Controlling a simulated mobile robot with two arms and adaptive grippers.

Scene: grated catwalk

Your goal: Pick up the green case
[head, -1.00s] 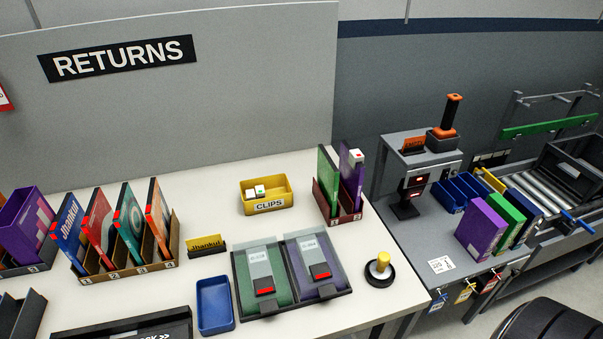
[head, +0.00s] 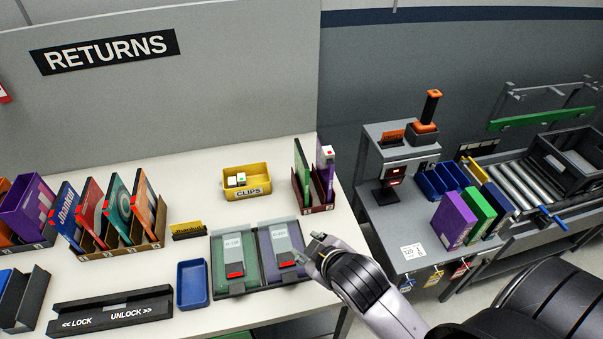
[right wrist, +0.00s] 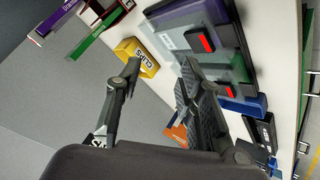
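Green cases show in several places in the head view. One thin green case (head: 302,176) stands in the small dark red rack at the back right of the table, beside a purple one (head: 325,172). A green case (head: 235,255) lies flat in the dark tray, with a grey part and red tab on it. Another green case (head: 480,214) stands on the grey side bench. My right gripper (head: 316,250) is over the tray's right edge, near the flat purple case. In the right wrist view its fingers (right wrist: 160,72) are apart and empty. My left gripper is out of view.
A yellow CLIPS bin (head: 247,183) stands behind the dark tray (head: 262,288). A blue bin (head: 192,284) and the lock/unlock unit (head: 110,308) are to its left. A rack of upright cases (head: 118,248) stands farther left. The table between tray and red rack is clear.

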